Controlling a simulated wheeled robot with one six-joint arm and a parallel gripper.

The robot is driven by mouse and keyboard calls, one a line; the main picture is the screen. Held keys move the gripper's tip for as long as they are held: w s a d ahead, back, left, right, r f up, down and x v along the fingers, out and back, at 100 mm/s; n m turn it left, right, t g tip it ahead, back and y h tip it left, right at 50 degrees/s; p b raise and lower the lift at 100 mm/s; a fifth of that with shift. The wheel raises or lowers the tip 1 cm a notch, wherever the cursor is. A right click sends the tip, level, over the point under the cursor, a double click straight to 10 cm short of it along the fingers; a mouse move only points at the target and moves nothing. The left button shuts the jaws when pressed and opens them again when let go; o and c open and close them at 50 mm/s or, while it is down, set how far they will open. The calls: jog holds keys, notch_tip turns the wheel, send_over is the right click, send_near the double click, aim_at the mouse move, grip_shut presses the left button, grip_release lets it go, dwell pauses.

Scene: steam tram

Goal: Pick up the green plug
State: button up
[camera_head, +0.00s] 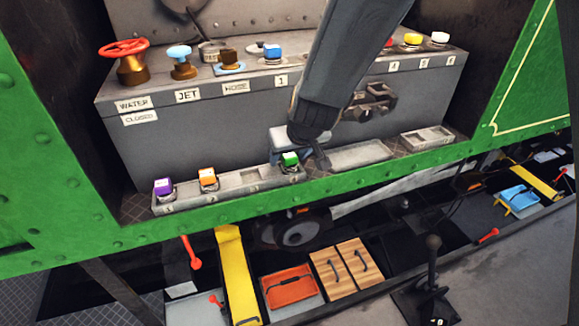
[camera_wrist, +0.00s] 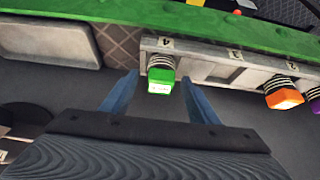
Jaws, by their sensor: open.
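The green plug (camera_head: 290,160) sits at the right end of a grey slotted tray (camera_head: 232,181) on the green ledge. In the wrist view the green plug (camera_wrist: 160,80) has a pale label on its end and a ribbed collar, beside the number 4. My gripper (camera_wrist: 160,92) is open, with one blue finger on each side of the green plug; I cannot tell whether they touch it. In the head view my gripper (camera_head: 310,158) is partly hidden by my arm, close to the plug.
An orange plug (camera_head: 207,177) and a purple plug (camera_head: 163,187) stand in the same tray. An empty shallow tray (camera_head: 360,155) lies to the right. The grey box (camera_head: 240,115) with valves and coloured knobs rises behind.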

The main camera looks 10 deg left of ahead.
grip_shut()
jog(key=shift+r, duration=0.1)
dwell(0.3)
notch_tip(320, 180, up, 10)
jog(key=p, duration=1)
